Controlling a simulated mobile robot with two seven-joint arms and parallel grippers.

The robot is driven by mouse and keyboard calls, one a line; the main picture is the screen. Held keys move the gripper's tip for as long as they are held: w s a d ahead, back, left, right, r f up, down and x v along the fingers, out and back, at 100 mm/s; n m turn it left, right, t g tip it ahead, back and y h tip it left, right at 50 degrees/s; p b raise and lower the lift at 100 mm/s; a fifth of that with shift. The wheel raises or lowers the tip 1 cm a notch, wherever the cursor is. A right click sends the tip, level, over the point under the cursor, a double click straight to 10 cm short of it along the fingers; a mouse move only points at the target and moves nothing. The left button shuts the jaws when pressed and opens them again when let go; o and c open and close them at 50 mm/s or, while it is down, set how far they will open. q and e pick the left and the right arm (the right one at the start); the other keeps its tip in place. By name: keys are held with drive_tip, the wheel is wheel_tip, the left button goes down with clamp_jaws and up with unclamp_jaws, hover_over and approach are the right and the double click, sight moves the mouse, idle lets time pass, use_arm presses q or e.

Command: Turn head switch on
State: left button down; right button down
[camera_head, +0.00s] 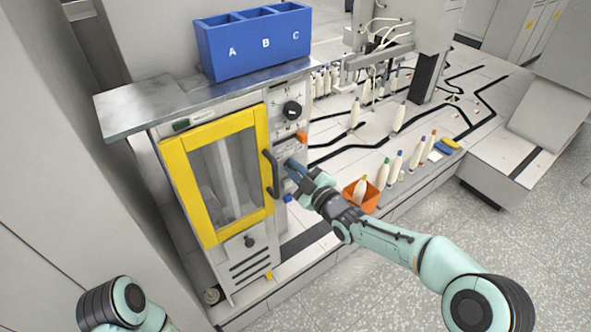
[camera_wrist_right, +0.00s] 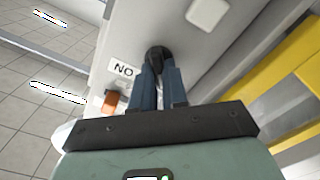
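A small black rotary switch (camera_wrist_right: 156,56) sits on the pale side panel of the machine (camera_head: 285,130), in the right wrist view. My right gripper (camera_wrist_right: 158,66) has its two blue fingers on either side of this switch. They are close together and appear closed on it. In the head view the right gripper (camera_head: 290,165) reaches the panel just right of the door handle and hides the switch. A label, partly covered and reading "NO", is beside the switch. Only part of my left arm shows at the bottom left; its gripper is out of view.
The yellow-framed door (camera_head: 184,190) is shut, its dark handle (camera_head: 270,174) close to my right gripper. A larger black knob (camera_head: 292,110) and an orange part (camera_head: 301,136) are higher up. An orange bin (camera_head: 368,198) and several bobbins stand right. A blue A-B-C tray (camera_head: 225,66) is on top.

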use_arm(q)
drive_tip(key=shift+w+f, duration=0.1)
idle(0.3)
drive_tip(key=shift+w+a+f+b, duration=0.3)
drive_tip(key=shift+w+f+b, duration=0.1)
drive_tip(key=shift+w, duration=0.1)
use_arm(e)
drive_tip(key=shift+w+d+m, duration=0.1)
drive_tip(key=shift+d+m, duration=0.05)
drive_tip(key=shift+m, duration=2.5)
drive_tip(key=shift+w+d+m, duration=0.1)
drive_tip(key=shift+d+m, duration=0.05)
drive_tip(key=shift+m, duration=2.45)
drive_tip(key=shift+w+d+m, duration=0.1)
drive_tip(key=shift+d+m, duration=0.05)
drive_tip(key=shift+m, duration=2.5)
drive_tip(key=shift+f, duration=0.1)
drive_tip(key=c, duration=1.1)
unclamp_jaws()
drive_tip(key=shift+c, duration=0.2)
use_arm(q)
drive_tip(key=shift+r, duration=0.1)
